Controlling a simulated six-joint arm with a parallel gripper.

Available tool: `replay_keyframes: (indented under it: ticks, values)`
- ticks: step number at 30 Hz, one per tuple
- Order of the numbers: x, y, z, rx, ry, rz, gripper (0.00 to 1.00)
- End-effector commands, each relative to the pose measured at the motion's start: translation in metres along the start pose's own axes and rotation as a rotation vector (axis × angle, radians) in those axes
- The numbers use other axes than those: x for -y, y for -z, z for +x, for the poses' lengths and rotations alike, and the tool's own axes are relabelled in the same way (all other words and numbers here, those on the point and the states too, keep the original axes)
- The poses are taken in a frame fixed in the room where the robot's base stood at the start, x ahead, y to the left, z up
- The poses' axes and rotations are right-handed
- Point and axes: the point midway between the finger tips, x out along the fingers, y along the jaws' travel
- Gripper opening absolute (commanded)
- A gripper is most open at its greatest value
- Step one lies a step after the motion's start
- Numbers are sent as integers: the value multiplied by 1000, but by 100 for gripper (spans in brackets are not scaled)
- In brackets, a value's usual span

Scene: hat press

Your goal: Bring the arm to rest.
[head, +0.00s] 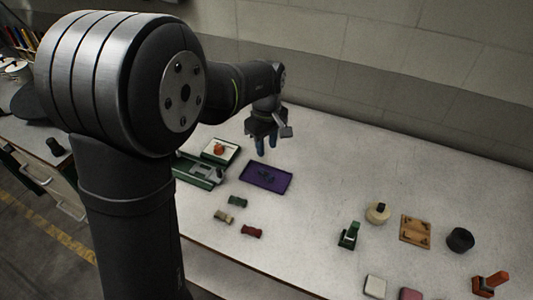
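My gripper (266,146) hangs above the far part of the pale table, pointing down, behind the purple tray (285,189). Its two bluish fingertips show a gap between them, and I see nothing held there. My arm reaches out from the left foreground across the picture to it. The purple tray lies flat, with small dark pieces (266,177) in it.
Left of the tray are a green-and-grey device (203,172) and a pale tray (232,145) with an orange item. Several small green, tan and red pieces (251,231) lie in front. More objects, including a wooden board (415,231), stand at right. The table's back right is clear.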

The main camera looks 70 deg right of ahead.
Motion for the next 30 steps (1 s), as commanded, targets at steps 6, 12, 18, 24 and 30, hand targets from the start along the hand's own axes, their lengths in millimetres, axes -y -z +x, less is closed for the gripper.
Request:
replay_keyframes:
  ticks: [6,12,18,24,30]
  values:
    - [0,0,-5,0,0,0,32]
    - [0,0,-4,0,1,0,32]
    - [0,0,10,1,2,0,32]
    - [1,0,47,3,5,0,32]
    - [1,0,87,3,4,0,32]
